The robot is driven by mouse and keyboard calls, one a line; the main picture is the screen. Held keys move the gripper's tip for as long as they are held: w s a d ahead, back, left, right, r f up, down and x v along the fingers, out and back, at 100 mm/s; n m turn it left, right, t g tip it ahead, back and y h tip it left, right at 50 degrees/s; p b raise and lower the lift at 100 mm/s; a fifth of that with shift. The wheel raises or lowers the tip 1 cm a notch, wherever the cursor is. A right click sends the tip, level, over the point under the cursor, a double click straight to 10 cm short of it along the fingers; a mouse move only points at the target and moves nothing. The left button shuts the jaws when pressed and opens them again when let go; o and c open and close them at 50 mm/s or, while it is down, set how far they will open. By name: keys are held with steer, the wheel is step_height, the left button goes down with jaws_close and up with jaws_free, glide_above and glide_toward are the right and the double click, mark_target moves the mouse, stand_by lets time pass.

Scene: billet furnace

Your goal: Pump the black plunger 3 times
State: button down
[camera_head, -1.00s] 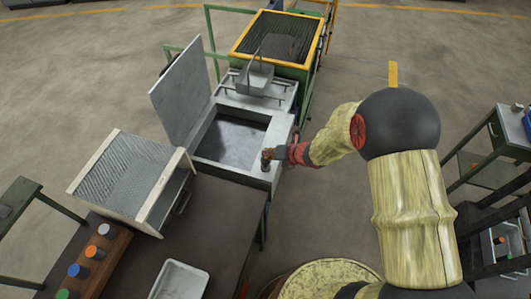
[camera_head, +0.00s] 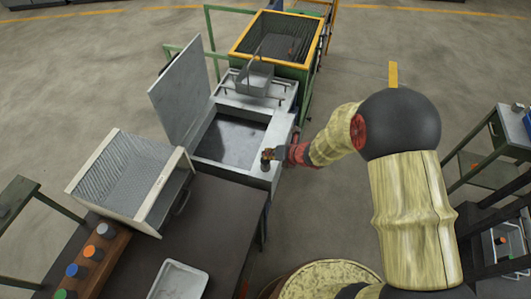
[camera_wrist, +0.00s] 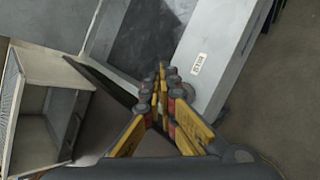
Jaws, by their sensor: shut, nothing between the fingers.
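The black plunger (camera_head: 265,164) shows in the head view as a small dark piece on the front right rim of a grey tank (camera_head: 262,178). My gripper (camera_head: 268,154) is right at its top, with my arm reaching in from the right. At this size I cannot tell whether the fingertips touch it. In the wrist view my gripper (camera_wrist: 160,82) is shut, its yellow and black fingers together with nothing between them. The plunger cannot be made out there; the fingers may hide it.
The tank's lid (camera_head: 182,88) stands raised at the left. A wire basket (camera_head: 255,80) sits behind the basin. A box with an open front (camera_head: 125,185) and a white tray (camera_head: 180,282) are on the dark bench (camera_head: 222,225). A labelled rim (camera_wrist: 213,45) lies beside my fingers.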

steer(key=shift+s+f, duration=0.25)
steer(key=shift+s, duration=0.05)
steer(key=r+p, duration=0.2)
steer(key=r, duration=0.1)
steer(key=r+p, duration=0.3)
steer(key=shift+w+r, duration=0.2)
steer(key=shift+r, duration=0.1)
stand_by(0.3)
stand_by(0.8)
